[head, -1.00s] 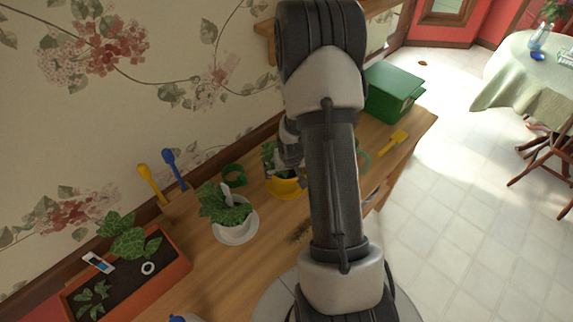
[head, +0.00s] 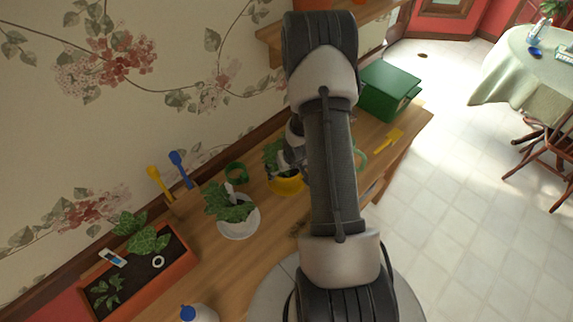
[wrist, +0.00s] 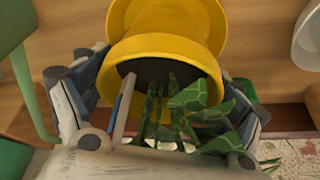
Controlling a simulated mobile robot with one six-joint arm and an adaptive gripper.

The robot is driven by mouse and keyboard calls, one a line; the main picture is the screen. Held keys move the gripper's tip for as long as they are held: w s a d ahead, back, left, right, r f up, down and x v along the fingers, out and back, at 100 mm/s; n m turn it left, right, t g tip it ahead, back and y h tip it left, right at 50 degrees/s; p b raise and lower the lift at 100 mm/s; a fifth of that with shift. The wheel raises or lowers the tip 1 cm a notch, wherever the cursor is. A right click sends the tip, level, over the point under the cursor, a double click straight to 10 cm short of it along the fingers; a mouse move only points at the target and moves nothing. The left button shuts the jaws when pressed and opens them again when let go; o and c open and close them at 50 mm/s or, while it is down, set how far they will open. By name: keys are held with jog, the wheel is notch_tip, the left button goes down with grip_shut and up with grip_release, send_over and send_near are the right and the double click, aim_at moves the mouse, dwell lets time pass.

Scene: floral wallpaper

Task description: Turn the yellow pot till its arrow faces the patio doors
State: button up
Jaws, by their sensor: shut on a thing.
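The yellow pot (head: 287,187) stands on the wooden bench, partly hidden by my arm in the head view. In the wrist view, the yellow pot (wrist: 150,48) shows its wide rim, dark soil and a leafy green plant (wrist: 185,105), with a wider yellow part beyond the rim. My gripper (wrist: 168,95) has a finger on each side of the pot and is shut on it. In the head view my gripper is mostly hidden behind my arm. No arrow shows on the visible side of the pot. I cannot make out the patio doors.
A planter box (head: 150,285) is farther left. A green bin (head: 388,90) and yellow trowel (head: 388,140) lie right. Floral wallpaper backs the bench.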

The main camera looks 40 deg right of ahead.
jog(key=shift+n+p, duration=0.5)
jog(key=shift+p, duration=0.4)
jog(key=shift+r+n+y+p, duration=0.15)
jog(key=shift+n+y+p, duration=0.2)
jog(key=shift+p, duration=0.6)
jog(key=shift+n+p, duration=0.45)
jog(key=shift+p, duration=0.3)
jog(key=shift+p, duration=0.4)
jog(key=shift+n+y+p, duration=0.25)
jog(key=shift+n+p, duration=0.45)
jog(key=shift+p, duration=0.3)
jog(key=shift+p, duration=0.3)
jog(key=shift+n+y+p, duration=0.4)
jog(key=shift+n+p, duration=0.3)
jog(key=shift+p, duration=0.2)
jog(key=shift+n+p, duration=0.4)
jog(key=shift+p, duration=0.2)
